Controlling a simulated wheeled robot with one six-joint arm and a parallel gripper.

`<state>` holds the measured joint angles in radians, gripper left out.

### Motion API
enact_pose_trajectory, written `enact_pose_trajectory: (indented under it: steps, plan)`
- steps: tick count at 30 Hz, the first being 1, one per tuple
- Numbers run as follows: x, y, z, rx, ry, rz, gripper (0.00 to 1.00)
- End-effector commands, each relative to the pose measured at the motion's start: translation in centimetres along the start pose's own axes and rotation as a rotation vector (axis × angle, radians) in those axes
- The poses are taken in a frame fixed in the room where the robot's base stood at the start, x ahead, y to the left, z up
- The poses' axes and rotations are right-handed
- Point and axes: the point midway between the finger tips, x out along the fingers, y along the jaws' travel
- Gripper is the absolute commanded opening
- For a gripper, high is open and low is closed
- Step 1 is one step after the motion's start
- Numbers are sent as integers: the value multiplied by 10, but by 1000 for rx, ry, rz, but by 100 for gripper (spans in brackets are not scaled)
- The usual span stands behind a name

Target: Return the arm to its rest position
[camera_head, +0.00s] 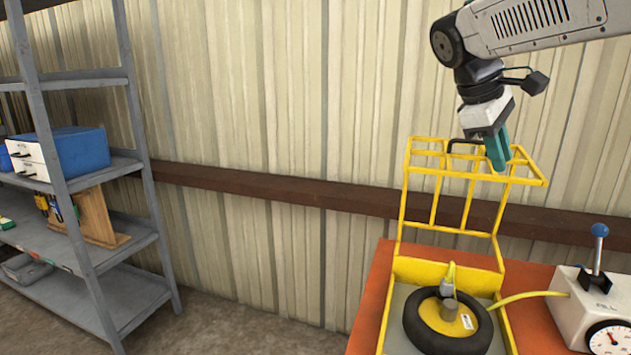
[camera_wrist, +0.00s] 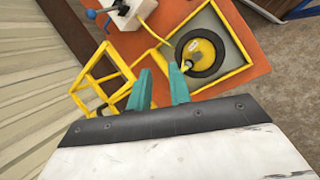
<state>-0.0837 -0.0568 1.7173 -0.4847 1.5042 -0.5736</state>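My gripper (camera_head: 497,158) hangs from my arm at the upper right of the head view, teal fingers pointing down. In the head view it overlaps the top of a raised yellow barred lid (camera_head: 436,188); whether they touch is unclear there. In the wrist view, the two teal fingers (camera_wrist: 160,84) stand apart with nothing between them, and the yellow frame (camera_wrist: 99,73) lies to their left. My gripper is open and empty.
An orange table (camera_head: 378,290) carries a yellow-rimmed tray (camera_head: 506,330) holding a black tyre (camera_head: 413,325) with a yellow hub. A white gauge box (camera_head: 570,312) with a blue-knobbed lever stands at right. A grey shelf (camera_head: 88,250) stands left; a corrugated wall is behind.

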Motion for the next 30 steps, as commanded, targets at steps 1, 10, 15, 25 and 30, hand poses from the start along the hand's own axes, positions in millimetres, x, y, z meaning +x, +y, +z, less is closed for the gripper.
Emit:
enact_pose_trajectory:
  steps: [1,10,15,25,30]
  plan:
    - [5,-22,19,51,30,-28,20]
    - [59,-161,94,408,182,-239,20]
    - [95,-230,117,589,229,-352,20]
    - [121,-274,126,716,249,-433,20]
    - [121,-274,126,714,249,-432,20]
